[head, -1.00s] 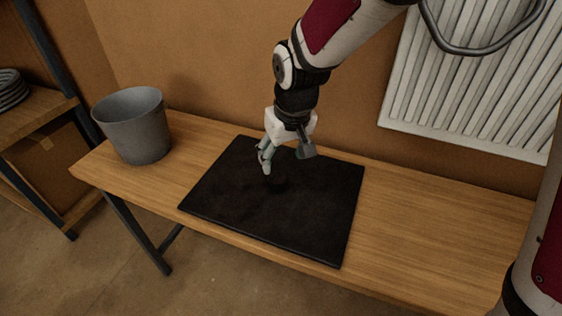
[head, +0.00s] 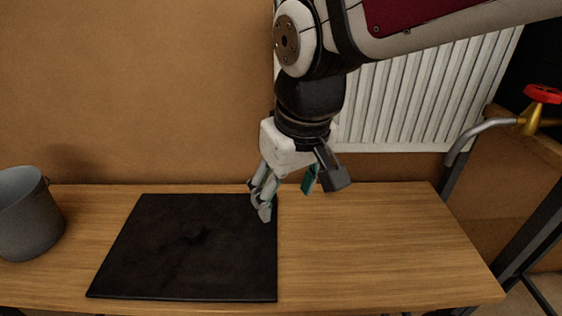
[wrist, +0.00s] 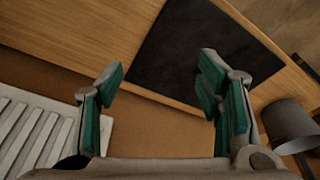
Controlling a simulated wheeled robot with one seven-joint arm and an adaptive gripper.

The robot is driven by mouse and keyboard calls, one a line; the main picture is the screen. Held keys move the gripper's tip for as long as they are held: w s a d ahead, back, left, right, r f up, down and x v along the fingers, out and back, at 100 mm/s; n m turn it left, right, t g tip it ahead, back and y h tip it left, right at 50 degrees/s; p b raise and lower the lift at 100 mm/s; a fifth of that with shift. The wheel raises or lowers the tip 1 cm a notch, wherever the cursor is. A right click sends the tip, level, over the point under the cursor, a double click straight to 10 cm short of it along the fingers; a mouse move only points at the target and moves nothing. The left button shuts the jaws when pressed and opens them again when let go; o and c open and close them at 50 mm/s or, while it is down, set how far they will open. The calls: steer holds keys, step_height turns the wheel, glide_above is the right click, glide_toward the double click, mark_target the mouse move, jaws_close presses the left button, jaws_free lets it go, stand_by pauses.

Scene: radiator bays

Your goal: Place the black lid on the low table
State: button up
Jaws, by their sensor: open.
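A large, thin, flat black square (head: 130,255) lies on the wooden table (head: 370,250); it also shows in the wrist view (wrist: 180,50). Near its middle is a small dark bump (head: 195,236). Black on black, I cannot tell whether this is a knob on the square or a separate small thing, nor which is the lid. My gripper (head: 299,198) is open and empty, raised beside the square's back right corner as seen in the head view. Its two teal-padded fingers stand apart in the wrist view (wrist: 160,72).
A grey bucket (head: 28,220) stands at the table's left end. A white radiator (head: 420,105) hangs on the brown wall behind. A pipe with a brass valve and red handwheel (head: 542,94) is at the right. The table right of the square is clear.

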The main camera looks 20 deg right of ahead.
steer(key=s+d+m, duration=0.2)
steer(key=s+d, duration=0.3)
steer(key=s, duration=0.7)
steer(key=shift+s, duration=0.3)
steer(key=shift+r, duration=0.15)
step_height(320, 180, up, 8)
steer(key=t+p, duration=0.1)
steer(key=p, duration=0.6)
